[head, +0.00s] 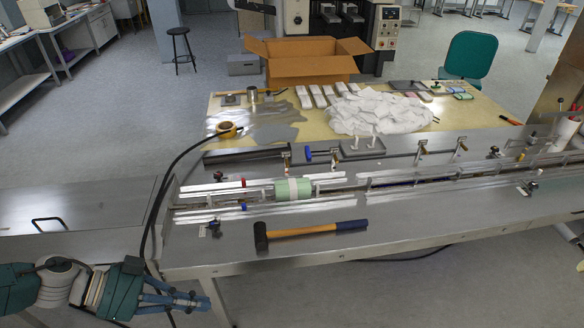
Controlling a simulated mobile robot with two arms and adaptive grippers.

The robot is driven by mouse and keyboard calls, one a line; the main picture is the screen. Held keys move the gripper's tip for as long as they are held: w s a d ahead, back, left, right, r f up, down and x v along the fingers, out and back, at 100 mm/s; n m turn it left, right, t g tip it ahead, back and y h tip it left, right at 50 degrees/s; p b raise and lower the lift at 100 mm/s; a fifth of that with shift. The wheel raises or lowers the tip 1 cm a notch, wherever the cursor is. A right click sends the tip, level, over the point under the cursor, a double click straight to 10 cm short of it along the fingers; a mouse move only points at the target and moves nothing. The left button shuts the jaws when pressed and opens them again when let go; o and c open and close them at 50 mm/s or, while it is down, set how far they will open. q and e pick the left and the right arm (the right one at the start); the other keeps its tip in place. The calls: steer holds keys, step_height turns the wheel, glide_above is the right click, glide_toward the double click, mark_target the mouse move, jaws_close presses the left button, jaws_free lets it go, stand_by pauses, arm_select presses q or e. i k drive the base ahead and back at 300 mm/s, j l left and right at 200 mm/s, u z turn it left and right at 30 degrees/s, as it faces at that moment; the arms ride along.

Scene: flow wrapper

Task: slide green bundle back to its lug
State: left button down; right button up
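The green bundle (283,190), pale green with a white band around it, lies in the infeed channel between the metal guide rails (330,205). I cannot make out the lug for certain at this size. My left gripper (200,300) is low at the bottom left, in front of the table's front left corner and well away from the bundle. Its blue fingers point right, with nothing seen in them; how far apart they are is unclear. My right gripper is not in view.
A hammer (310,231) lies on the steel tabletop in front of the channel. A black cable (160,200) arches over the left end. The steel right of the hammer is clear.

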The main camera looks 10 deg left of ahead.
mark_target(293, 189)
steer(key=i, duration=1.6)
